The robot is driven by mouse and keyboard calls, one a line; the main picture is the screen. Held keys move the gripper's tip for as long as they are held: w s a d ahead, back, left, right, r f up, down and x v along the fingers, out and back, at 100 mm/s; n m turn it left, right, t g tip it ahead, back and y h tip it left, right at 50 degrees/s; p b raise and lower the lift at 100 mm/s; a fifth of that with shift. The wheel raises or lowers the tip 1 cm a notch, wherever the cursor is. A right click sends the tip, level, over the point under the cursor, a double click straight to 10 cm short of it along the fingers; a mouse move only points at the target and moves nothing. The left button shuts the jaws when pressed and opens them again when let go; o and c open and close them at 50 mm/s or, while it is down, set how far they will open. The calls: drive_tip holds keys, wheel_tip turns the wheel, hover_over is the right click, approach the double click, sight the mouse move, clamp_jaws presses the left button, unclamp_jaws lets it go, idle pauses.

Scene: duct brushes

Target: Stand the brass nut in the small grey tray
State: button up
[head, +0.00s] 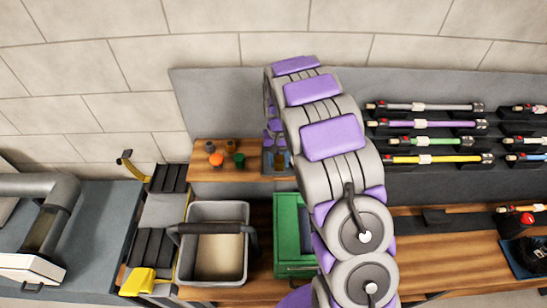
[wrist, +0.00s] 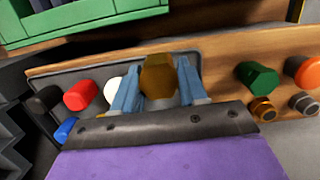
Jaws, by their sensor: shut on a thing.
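My gripper (wrist: 157,88) shows in the wrist view with its two blue fingers on either side of the brass nut (wrist: 158,76), shut on it. I cannot tell whether the nut touches the tray floor. Red (wrist: 81,96), black, white and blue caps are at the tray's left part. In the head view my arm hides most of the tray.
On the wooden shelf stand a green cap (wrist: 258,77) and an orange cap (wrist: 305,71), with metal rings beside them. A green crate (head: 291,232) and a grey bin (head: 216,212) stand in front. Coloured brush rods (head: 425,124) hang on the right panel.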

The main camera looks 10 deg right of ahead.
sight(275, 158)
drive_tip(key=w, duration=0.1)
drive_tip(key=w+a, duration=0.1)
drive_tip(key=w, duration=0.1)
drive_tip(key=shift+w+a+f, duration=0.1)
drive_tip(key=shift+w+f, duration=0.1)
drive_tip(key=shift+w, duration=0.05)
drive_tip(key=shift+w+d, duration=0.25)
drive_tip(key=shift+d, duration=0.1)
drive_tip(key=shift+d+f, duration=0.15)
drive_tip(key=shift+f, duration=0.05)
drive_tip(key=f, duration=0.3)
drive_tip(key=shift+a, duration=0.65)
drive_tip(key=shift+d+f, duration=0.1)
drive_tip(key=o, duration=0.8)
drive_tip(key=shift+d, duration=0.15)
drive_tip(key=shift+c, duration=0.2)
drive_tip(key=o, duration=0.4)
drive_tip(key=shift+d, duration=0.25)
